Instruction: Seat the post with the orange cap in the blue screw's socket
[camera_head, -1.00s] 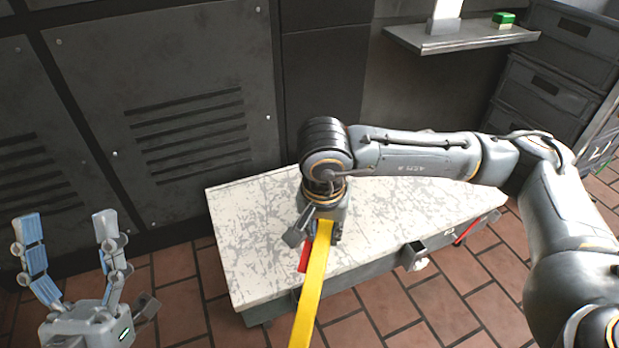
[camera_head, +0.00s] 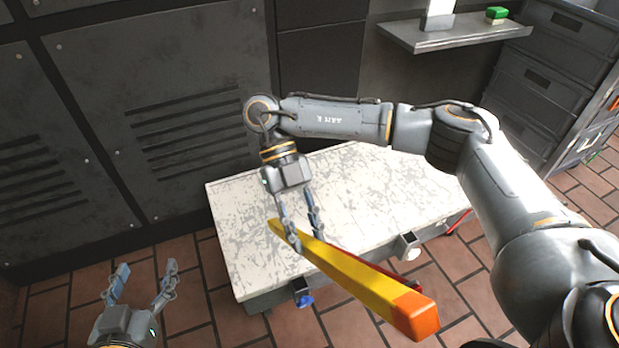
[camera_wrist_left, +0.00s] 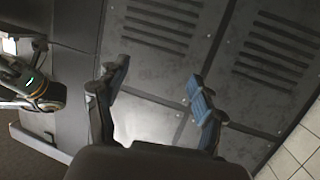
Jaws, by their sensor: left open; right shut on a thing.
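The yellow post (camera_head: 345,268) with the orange cap (camera_head: 416,312) is held tilted in the air in front of the bench, its capped end toward the lower right. My right gripper (camera_head: 305,244) is shut on the post near its other end. My left gripper (camera_head: 139,284) is open and empty left of the bench. Its spread fingers also show in the left wrist view (camera_wrist_left: 156,88).
The white-topped bench (camera_head: 240,215) has a white knob (camera_head: 413,254) on its front edge. A red strip (camera_head: 402,279) shows behind the post. A wall shelf (camera_head: 450,34) holds a green block (camera_head: 497,14). Dark cabinets stand behind the bench.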

